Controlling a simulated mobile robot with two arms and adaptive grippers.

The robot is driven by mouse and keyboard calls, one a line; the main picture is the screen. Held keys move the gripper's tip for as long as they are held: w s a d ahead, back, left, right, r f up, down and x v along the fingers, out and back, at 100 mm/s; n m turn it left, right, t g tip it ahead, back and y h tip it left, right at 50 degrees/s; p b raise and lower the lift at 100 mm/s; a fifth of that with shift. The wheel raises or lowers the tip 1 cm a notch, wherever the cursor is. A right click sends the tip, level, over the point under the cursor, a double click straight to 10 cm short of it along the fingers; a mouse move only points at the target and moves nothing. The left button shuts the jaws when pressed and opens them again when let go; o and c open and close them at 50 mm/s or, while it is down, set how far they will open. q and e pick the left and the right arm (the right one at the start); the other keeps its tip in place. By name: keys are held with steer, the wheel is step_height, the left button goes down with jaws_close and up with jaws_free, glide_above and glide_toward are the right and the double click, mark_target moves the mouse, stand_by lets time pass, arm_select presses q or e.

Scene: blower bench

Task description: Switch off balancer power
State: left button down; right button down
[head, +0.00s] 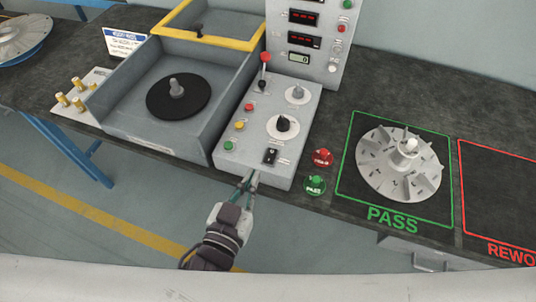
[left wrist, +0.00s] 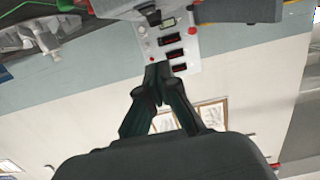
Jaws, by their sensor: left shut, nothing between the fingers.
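The balancer's control box (head: 268,130) stands on the dark bench beside the grey balancer housing. Its black rocker switch (head: 270,156) sits near the front end, below a black rotary knob (head: 284,125). My left gripper (head: 249,178) is shut and empty, its fingertips close to the front edge of the control box, just below the rocker switch. I cannot tell whether the fingertips touch the box. In the left wrist view the shut fingers (left wrist: 158,72) point toward the upright display panel (left wrist: 175,48). My right gripper is not in view.
A finned impeller (head: 398,162) sits in the green PASS square. Red and green push buttons (head: 315,185) stand between it and the control box. Brass weights (head: 78,98) are on a plate at the left. A red lever (head: 264,70) rises from the control box.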

arm_select(q)
steer(key=p, duration=0.2)
glide_above(268, 160)
steer(key=shift+s+a+f, duration=0.15)
steer(key=shift+s+f, duration=0.25)
steer(key=shift+f, duration=0.05)
steer(key=f, duration=0.1)
steer(key=w+f, duration=0.1)
steer(key=shift+f, duration=1.25)
